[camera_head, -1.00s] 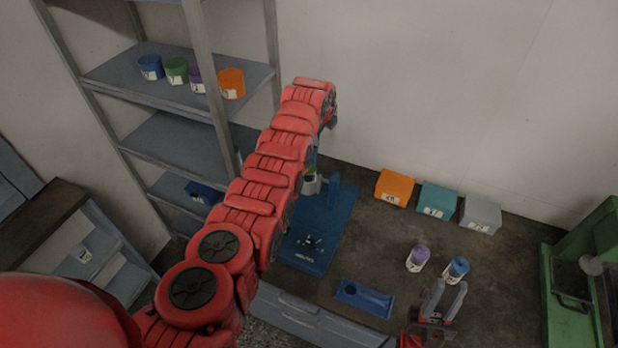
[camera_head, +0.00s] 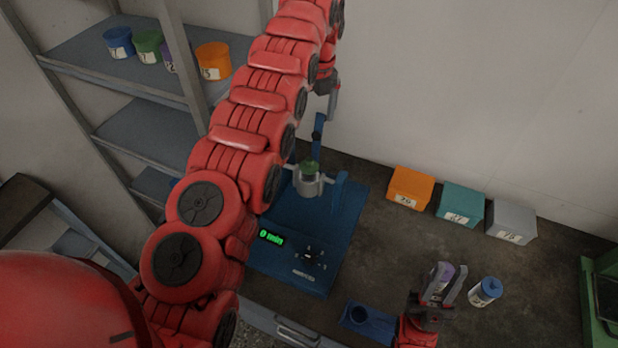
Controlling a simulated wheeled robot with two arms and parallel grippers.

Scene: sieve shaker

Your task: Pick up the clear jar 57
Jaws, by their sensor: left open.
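A jar with a purple lid (camera_head: 446,273) stands on the bench at lower right. My right gripper (camera_head: 444,283) has a finger on either side of it; I cannot tell whether they press on it. A jar with a blue lid (camera_head: 486,291) stands just to the right, apart from the gripper. No number 57 is readable on either label. My left arm crosses the view, and its open gripper (camera_head: 331,96) hangs near the wall, above and behind the blue shaker (camera_head: 330,225). The shaker holds a grey vessel with a green top (camera_head: 309,178).
Orange (camera_head: 410,188), teal (camera_head: 460,204) and grey (camera_head: 511,221) boxes line the wall. A blue holder (camera_head: 368,321) lies left of my right gripper. A shelf (camera_head: 120,69) at left bears several coloured tubs. A green machine (camera_head: 592,290) stands at far right.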

